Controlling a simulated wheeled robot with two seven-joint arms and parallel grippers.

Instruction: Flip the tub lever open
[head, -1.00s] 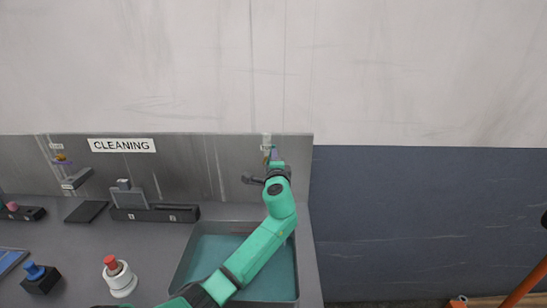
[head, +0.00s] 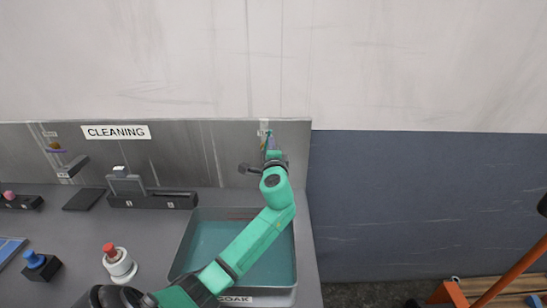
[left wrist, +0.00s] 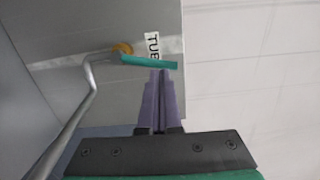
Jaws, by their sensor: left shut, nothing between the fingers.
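The tub lever, a teal bar (left wrist: 148,62) on an orange-yellow base (left wrist: 122,47), sits on the grey back panel beside a "TUB" label in the left wrist view. In the head view it is mostly hidden behind my gripper. My left gripper (left wrist: 158,76) has purple fingers pressed together, empty. Their tips are right at the teal bar; I cannot tell whether they touch it. In the head view the left gripper (head: 270,143) is up at the back panel, above the tub (head: 205,238). My right gripper is not in view.
A grey spout pipe (left wrist: 88,95) runs close beside the gripper. On the counter to the left are a white bottle with a red top (head: 119,264), a blue-knobbed block (head: 40,266) and a dark slotted holder (head: 152,200). A "CLEANING" sign (head: 116,132) is on the panel.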

